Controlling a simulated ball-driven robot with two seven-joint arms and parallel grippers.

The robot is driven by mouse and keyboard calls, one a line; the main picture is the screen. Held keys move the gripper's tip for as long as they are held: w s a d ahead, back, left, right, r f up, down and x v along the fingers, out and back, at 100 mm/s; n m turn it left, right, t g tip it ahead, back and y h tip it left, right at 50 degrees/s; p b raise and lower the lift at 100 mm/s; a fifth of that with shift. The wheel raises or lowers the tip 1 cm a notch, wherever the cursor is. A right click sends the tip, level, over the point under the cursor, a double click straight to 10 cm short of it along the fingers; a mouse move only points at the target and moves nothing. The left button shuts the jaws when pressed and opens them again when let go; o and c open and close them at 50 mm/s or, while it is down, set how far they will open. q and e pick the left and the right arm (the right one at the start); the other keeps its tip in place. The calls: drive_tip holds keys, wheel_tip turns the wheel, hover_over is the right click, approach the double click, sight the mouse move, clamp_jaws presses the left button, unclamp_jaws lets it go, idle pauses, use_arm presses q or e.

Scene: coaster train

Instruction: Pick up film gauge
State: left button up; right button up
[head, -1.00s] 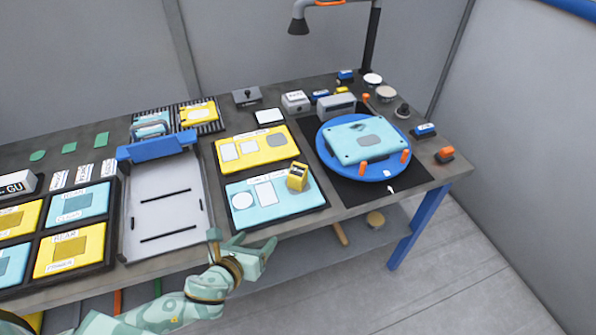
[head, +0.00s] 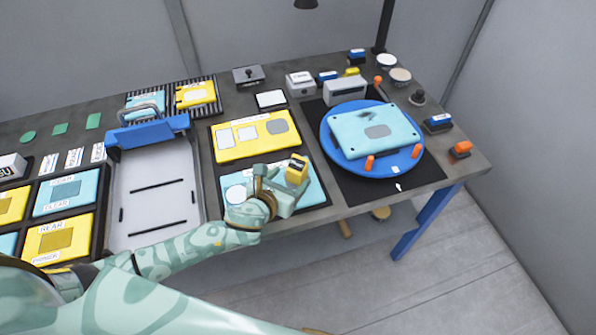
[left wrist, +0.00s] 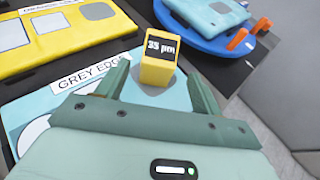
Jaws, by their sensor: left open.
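The film gauge is a small yellow block (head: 297,169) with a dark display. It stands on the right part of the light-blue panel board (head: 313,190). In the left wrist view the gauge (left wrist: 158,69) shows "35 µm" or similar on its display. My left gripper (head: 281,183) is open at the gauge. In the left wrist view its two fingers (left wrist: 160,85) stand apart, one to each side of the gauge, with a visible gap on the right. I cannot tell whether either finger touches it. The gauge's lower front is partly hidden by my gripper in the head view. My right gripper is not in view.
A yellow board (head: 255,138) lies behind the light-blue one. A blue turntable (head: 330,155) holding a light-blue plate (head: 375,128) stands to the right, with orange pegs. A grey tray (head: 155,200) with a blue end lies to the left.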

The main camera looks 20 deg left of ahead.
sight(293, 175)
use_arm(q)
drive_tip(key=shift+w+d+f, duration=0.1)
drive_tip(key=shift+w+f, duration=0.25)
drive_tip(key=shift+w, duration=0.25)
drive_tip(key=b+x, duration=0.2)
drive_tip(key=x, duration=0.3)
drive_tip(key=shift+f, duration=0.2)
drive_tip(key=shift+s+r, duration=0.1)
drive_tip(key=shift+s, duration=0.05)
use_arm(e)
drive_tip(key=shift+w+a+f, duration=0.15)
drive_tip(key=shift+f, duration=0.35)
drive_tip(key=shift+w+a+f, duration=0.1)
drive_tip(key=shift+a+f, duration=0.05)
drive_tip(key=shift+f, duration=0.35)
use_arm(q)
drive_tip(key=c, duration=1.3)
drive_tip(key=shift+r, duration=0.1)
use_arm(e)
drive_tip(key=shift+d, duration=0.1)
